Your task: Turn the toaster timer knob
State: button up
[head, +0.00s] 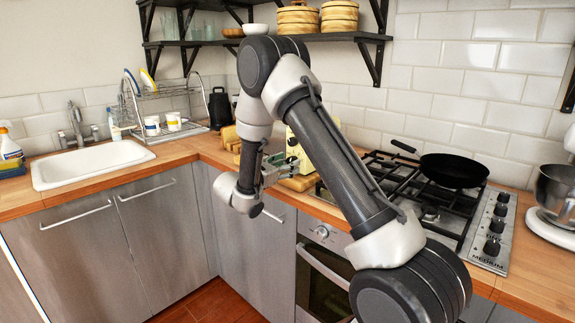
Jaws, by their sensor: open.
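A cream-coloured appliance, which looks like the toaster (298,151), stands on the wooden counter in the corner section, left of the stove. My arm covers part of it. I cannot make out its timer knob, which is hidden or too small to tell. My gripper (274,168) is open, just left of and in front of the toaster, over the counter's front edge. Whether it touches the toaster or the knob cannot be told from this view.
A gas stove (415,195) with a black pan (453,170) is to the right. A sink (92,165) and dish rack (160,108) are at the left. Bread-like items (229,137) lie behind my wrist. An open shelf (330,37) hangs above.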

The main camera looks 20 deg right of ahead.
jog(key=shift+w+d, duration=0.2)
jog(key=shift+d, duration=0.15)
jog(key=c, duration=1)
jog(key=shift+c, duration=0.2)
jog(key=o, duration=1)
jog(key=shift+o, duration=0.2)
jog(key=v, duration=1.2)
